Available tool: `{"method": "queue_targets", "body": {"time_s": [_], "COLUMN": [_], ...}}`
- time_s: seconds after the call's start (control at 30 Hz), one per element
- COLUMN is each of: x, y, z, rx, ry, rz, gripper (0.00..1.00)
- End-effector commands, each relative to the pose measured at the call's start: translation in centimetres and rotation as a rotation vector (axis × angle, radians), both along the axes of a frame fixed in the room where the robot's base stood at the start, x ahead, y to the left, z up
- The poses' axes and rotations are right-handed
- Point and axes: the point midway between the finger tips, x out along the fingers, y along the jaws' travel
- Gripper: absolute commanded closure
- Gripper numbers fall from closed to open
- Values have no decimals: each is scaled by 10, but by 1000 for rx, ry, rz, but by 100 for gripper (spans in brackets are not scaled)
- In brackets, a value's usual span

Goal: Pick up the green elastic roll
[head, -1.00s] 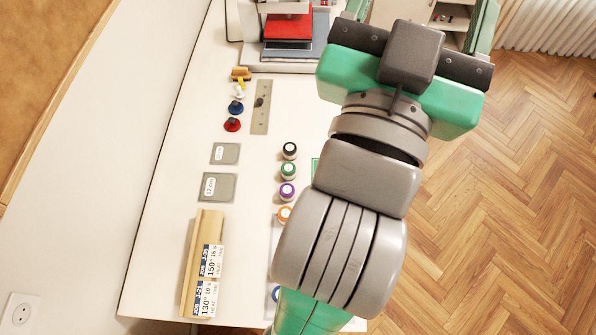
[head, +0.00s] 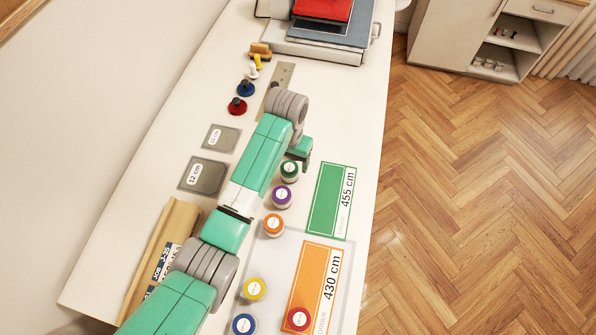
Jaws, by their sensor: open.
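The green elastic roll (head: 289,171) stands upright on the white table in the head view, with a pale label on top. It is just above the purple roll (head: 283,196) in the picture. My gripper (head: 301,152) shows only as a green part of the hand below the grey wrist, beside my forearm. It appears right by the far side of the green roll and overlaps its edge in the picture. Its fingertips are hidden, and I cannot tell whether they touch anything. The gripper is open. The green roll is not in its grasp.
Orange (head: 273,225), yellow (head: 254,289), blue (head: 243,325) and red (head: 298,319) rolls stand nearer. A green 455 cm card (head: 332,200) and an orange 430 cm card (head: 316,285) lie to the right. A heat press (head: 322,40) stands at the back.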

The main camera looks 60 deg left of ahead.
Motion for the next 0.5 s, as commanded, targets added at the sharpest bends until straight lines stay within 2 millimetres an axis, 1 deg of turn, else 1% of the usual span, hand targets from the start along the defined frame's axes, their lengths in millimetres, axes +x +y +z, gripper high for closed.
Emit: {"method": "queue_targets", "body": {"time_s": [0.03, 0.1, 0.23, 0.4, 0.5], "x": [0, 0, 0, 1, 2], "y": [0, 0, 1, 6, 5], "z": [-9, -17, -23, -55, -66], "rx": [-1, -1, 1, 1, 2], "ry": [1, 1, 0, 1, -1], "rz": [0, 0, 0, -1, -1], "gripper": [29, 29, 29, 29, 29]}}
